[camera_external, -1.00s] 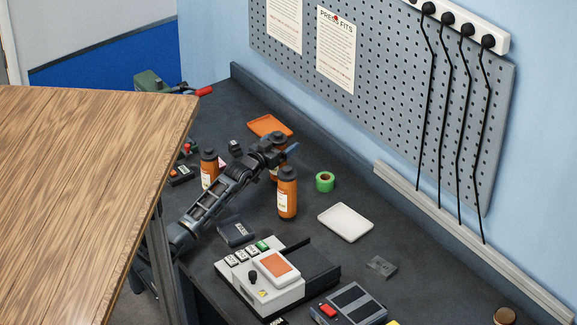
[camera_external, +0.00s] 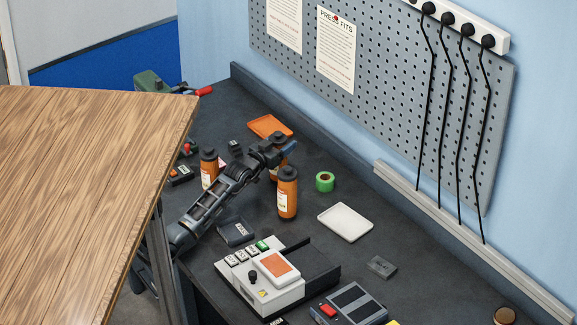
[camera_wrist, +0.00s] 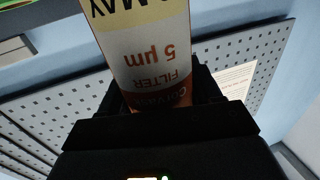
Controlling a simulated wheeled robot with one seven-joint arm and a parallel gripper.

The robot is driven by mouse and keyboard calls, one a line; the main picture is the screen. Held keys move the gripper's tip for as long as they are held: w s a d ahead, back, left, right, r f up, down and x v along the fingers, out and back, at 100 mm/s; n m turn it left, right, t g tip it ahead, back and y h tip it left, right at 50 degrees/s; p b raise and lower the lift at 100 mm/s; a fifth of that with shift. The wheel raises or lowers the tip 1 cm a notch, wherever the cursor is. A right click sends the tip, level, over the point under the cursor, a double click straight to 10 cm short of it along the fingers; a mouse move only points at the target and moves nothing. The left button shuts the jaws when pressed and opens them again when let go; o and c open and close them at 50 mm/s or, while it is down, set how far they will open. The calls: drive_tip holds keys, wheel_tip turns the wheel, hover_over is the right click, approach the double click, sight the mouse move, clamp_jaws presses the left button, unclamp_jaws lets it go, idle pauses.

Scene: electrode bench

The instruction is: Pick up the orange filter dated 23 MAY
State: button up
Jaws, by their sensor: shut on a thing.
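An orange filter (camera_wrist: 155,45) with a dark cap fills the upper middle of the wrist view. Its label appears upside down and reads "5 µm" and "FILTER", with "MAY" on a yellow band at the top edge; the day number is cut off. My gripper (camera_wrist: 170,95) is shut around this filter. Two other orange filters stand upright on the bench, one at left (camera_external: 208,170) and one in front (camera_external: 287,197). Their dates are too small to read.
An orange tray (camera_external: 270,126) lies behind my gripper. Green tape (camera_external: 325,181) and a white tray (camera_external: 345,222) are to the right. A white device (camera_external: 258,290) stands in front. The front filter is close to my arm.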

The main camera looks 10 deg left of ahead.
clamp_jaws()
drive_tip(key=shift+r, duration=0.1)
